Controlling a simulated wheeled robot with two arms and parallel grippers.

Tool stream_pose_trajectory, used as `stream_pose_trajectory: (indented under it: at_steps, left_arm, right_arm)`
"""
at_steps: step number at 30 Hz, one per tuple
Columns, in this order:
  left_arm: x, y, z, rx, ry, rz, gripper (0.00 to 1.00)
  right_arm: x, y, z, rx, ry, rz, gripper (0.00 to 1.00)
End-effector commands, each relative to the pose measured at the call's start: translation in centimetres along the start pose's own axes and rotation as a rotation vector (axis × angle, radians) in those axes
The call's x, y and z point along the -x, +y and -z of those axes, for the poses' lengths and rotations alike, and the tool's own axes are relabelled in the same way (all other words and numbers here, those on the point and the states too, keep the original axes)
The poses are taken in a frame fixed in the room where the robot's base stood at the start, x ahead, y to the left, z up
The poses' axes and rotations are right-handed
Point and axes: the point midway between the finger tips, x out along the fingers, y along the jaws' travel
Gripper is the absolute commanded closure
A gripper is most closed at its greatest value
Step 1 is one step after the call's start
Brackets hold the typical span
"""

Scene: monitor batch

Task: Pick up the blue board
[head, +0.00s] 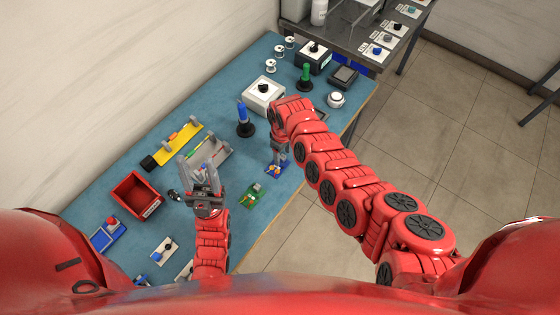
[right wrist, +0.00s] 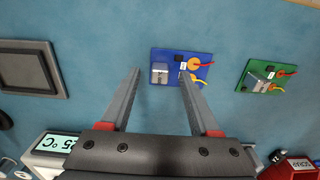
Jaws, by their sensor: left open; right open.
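The blue board (head: 284,169) lies flat on the blue-topped bench near its front edge. In the right wrist view the blue board (right wrist: 172,68) carries a grey connector and orange and red parts. My right gripper (head: 279,153) is open and points down just over the board. In the right wrist view its fingertips (right wrist: 159,73) are apart, one left of the board and the other overlapping its middle; nothing is held. I cannot tell the height gap. My left gripper (head: 198,160) is open and empty, over the bench to the left.
A green board (head: 255,196) lies close by; it also shows in the right wrist view (right wrist: 264,78). Bare bench surrounds the blue board.

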Motion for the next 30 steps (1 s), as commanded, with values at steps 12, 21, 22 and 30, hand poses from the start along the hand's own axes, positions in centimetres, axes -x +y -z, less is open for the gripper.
stream_pose_trajectory:
  at_steps: [12,21,22,30]
  left_arm:
    - [0.05,0.0,-0.01,0.0,0.0,0.0,0.5]
    - [0.05,0.0,-0.01,0.0,0.0,0.0,0.5]
    - [0.06,0.0,-0.01,0.0,0.0,0.0,0.5]
    - [0.05,0.0,-0.01,0.0,0.0,0.0,0.5]
  right_arm:
    - [-0.99,-0.01,0.0,-0.003,0.003,0.001,0.38]
    - [-0.97,0.02,-0.01,-0.003,0.002,0.0,0.88]
    - [-0.96,0.02,0.0,-0.003,0.003,0.0,0.93]
    - [-0.94,0.04,0.0,-0.003,0.002,0.0,1.0]
